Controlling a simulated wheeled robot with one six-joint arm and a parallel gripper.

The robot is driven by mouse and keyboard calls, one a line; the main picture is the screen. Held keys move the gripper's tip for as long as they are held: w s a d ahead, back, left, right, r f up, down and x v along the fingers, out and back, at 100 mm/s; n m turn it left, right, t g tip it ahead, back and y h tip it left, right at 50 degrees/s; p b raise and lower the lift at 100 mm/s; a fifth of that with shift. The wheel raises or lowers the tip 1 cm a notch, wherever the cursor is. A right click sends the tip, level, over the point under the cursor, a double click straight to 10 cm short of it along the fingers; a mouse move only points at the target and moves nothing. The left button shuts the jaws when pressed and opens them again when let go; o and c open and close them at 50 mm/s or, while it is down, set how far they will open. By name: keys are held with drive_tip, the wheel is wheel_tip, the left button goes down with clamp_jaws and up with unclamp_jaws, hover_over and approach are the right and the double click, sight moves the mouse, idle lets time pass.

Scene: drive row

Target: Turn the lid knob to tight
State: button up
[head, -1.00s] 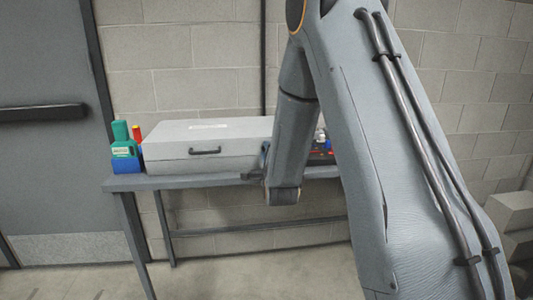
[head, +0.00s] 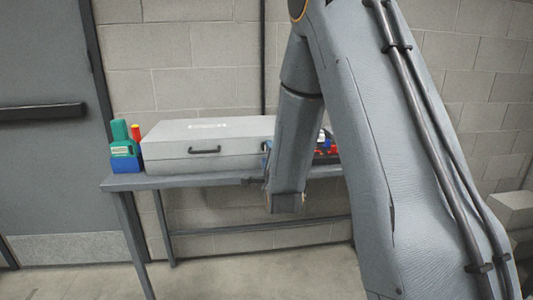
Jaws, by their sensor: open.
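No lid knob can be made out; the arm covers the right part of the table. My gripper (head: 254,181) shows only in part, as a small dark piece at the left side of my forearm's lower end. It is at the table's front edge, near the right end of the grey case, and is open with nothing seen in it. Small red, blue and white items (head: 325,146) show partly on the table just right of my forearm, too hidden to name.
A grey case (head: 190,160) with a dark handle lies on the narrow grey table (head: 150,182). A green and blue bottle-like item (head: 124,150) and a red-topped one (head: 136,131) stand at its left end. A door (head: 45,150) is at the left, a block wall behind.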

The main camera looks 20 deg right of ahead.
drive_tip(key=shift+s+a, duration=0.15)
drive_tip(key=shift+s, duration=0.95)
drive_tip(key=shift+s+a, duration=0.15)
drive_tip(key=shift+s, duration=0.95)
drive_tip(key=s+a+f+n+g+y+p, duration=0.1)
drive_tip(key=s+a+f+n+g+y, duration=0.15)
drive_tip(key=s+f+n+g, duration=0.75)
drive_tip(key=s+a+r+n+g+p, duration=0.2)
drive_tip(key=s+n+g, duration=0.5)
drive_tip(key=s, duration=1.6)
drive_tip(key=n, duration=0.5)
drive_tip(key=shift+s+r+g, duration=0.2)
drive_tip(key=shift+g, duration=0.2)
